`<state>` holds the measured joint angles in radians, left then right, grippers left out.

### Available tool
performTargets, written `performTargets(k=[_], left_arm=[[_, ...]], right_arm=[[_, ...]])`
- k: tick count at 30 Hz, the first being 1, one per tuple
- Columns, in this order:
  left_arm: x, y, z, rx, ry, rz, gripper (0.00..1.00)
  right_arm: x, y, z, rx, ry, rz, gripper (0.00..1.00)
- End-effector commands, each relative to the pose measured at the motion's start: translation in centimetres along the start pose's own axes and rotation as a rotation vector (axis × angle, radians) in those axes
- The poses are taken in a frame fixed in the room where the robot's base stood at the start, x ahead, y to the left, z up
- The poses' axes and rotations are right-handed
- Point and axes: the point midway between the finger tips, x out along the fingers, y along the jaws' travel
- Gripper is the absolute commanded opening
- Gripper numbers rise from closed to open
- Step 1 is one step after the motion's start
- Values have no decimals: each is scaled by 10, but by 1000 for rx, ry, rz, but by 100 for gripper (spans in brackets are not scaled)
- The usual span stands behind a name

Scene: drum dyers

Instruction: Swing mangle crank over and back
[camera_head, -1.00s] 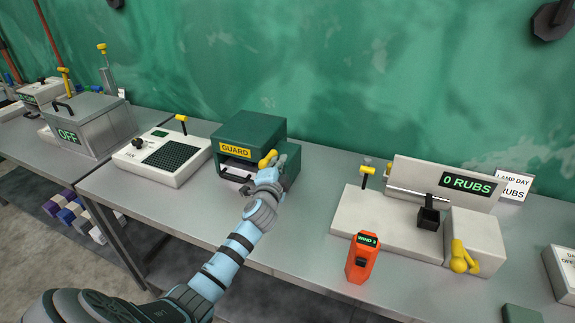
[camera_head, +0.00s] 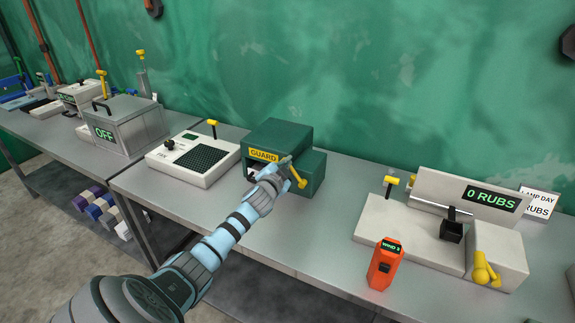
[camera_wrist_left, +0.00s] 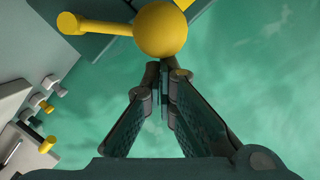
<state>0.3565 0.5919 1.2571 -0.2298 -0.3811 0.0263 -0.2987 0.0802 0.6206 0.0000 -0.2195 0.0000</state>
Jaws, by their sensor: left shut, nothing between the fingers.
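The mangle is a green box (camera_head: 290,135) with a yellow GUARD label, on the metal bench. Its yellow crank (camera_head: 299,176) is at the front right of the box and slants down to the right. In the left wrist view the crank (camera_wrist_left: 105,27) shows as a yellow arm with a large round knob. My left gripper (camera_head: 287,161) is shut and empty, its tips at the upper end of the crank. In the wrist view the tips (camera_wrist_left: 163,70) are close to the knob; I cannot tell whether they touch it. My right gripper is not in view.
A white device with a dark grid (camera_head: 193,160) stands left of the mangle. To the right are an orange handheld unit (camera_head: 383,265) and a rub tester reading 0 RUBS (camera_head: 400,235). Bare bench lies between the mangle and the tester.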

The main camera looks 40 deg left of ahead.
Motion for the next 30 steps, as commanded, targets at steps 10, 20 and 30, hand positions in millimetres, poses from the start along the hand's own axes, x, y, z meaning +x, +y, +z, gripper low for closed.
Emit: performTargets(k=[10,20,30], left_arm=[[0,-1,2,1,-2,-2,0],[-7,-4,-29,0,4,3,0],[-86,-1,-40,6,6,7,0]], right_arm=[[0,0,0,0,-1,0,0],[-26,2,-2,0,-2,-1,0],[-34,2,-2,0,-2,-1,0]])
